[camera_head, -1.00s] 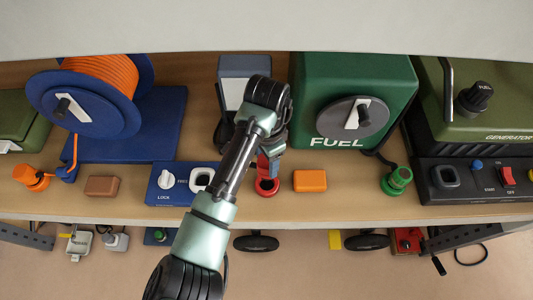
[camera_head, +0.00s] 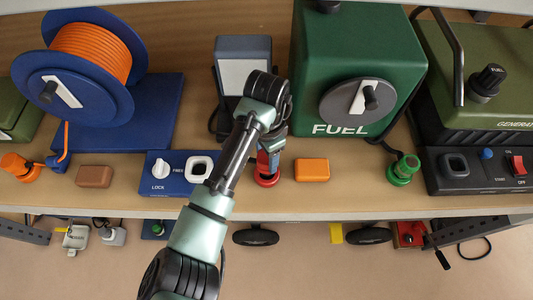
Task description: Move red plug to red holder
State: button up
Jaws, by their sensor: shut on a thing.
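My gripper (camera_head: 270,148) points down over the shelf, right of the blue lock panel, and is shut on the red plug (camera_head: 264,163). The plug is upright and partly hidden by the gripper. The red holder (camera_head: 266,182), a round red ring on the shelf, is directly below the plug. The plug's lower end meets the holder in the picture; I cannot tell how far it sits inside.
An orange block (camera_head: 312,170) lies close right of the holder, and the blue lock panel (camera_head: 160,186) is on its left. A brown block (camera_head: 95,176), an orange plug (camera_head: 18,166) and a green plug (camera_head: 403,170) stand along the shelf. The green fuel tank (camera_head: 350,50) is behind.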

jog(key=shift+f+b, duration=0.8)
jog(key=shift+f, duration=0.65)
dwell(0.5)
jog(key=o, duration=1.4)
jog(key=shift+o, duration=0.2)
notch_tip(320, 180, up, 13)
jog(key=shift+r, duration=0.1)
